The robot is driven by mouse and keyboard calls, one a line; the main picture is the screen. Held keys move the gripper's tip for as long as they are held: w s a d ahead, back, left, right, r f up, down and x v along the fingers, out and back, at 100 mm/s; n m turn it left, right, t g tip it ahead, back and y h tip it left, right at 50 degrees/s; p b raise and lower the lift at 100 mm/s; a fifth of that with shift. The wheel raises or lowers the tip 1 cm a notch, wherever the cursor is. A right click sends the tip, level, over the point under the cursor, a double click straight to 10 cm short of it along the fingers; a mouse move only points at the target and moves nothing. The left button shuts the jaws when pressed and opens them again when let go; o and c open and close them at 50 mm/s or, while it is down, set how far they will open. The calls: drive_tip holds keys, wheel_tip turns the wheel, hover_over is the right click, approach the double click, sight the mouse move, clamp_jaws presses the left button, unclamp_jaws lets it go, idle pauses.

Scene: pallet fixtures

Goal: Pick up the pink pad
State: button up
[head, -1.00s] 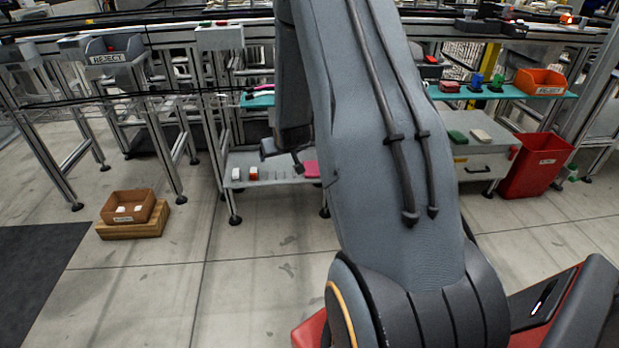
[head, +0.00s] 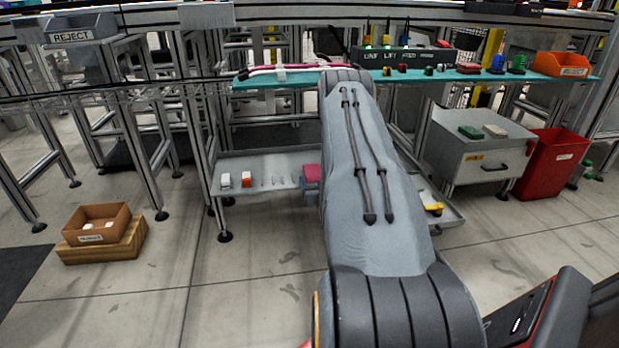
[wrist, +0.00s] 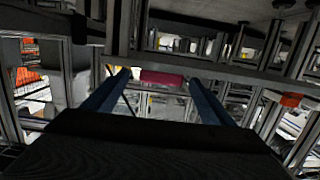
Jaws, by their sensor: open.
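The pink pad (head: 312,171) lies on the grey lower shelf (head: 268,196) under the teal bench top, just left of my arm, which may cover part of it. In the wrist view a pink block, seemingly the pad (wrist: 163,78), shows between and beyond the fingertips, at a grey frame bar. My gripper (wrist: 160,82) is open, its two bluish fingers apart with nothing held between them. In the head view the gripper is hidden behind my arm. I cannot tell how far the fingertips are from the pad.
The teal bench top (head: 520,82) hangs above the shelf. A white block (head: 226,180) and a red-and-white block (head: 247,179) lie left of the pad. A grey drawer cabinet (head: 470,150) and red bin (head: 553,168) stand right.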

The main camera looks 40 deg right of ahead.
sight(313, 170)
drive_tip(key=b+x, duration=0.1)
drive_tip(key=x, duration=0.1)
drive_tip(key=shift+w+d, duration=0.15)
drive_tip(key=shift+d, duration=0.15)
drive_tip(key=shift+r+b+x, duration=0.15)
drive_tip(key=shift+b+x, duration=0.65)
drive_tip(key=shift+x, duration=0.4)
drive_tip(key=shift+r+b+x, duration=0.15)
drive_tip(key=shift+b+x, duration=0.6)
drive_tip(key=shift+x, duration=0.4)
drive_tip(key=shift+w+a, duration=0.1)
drive_tip(key=shift+a, duration=0.1)
drive_tip(key=c, duration=1.2)
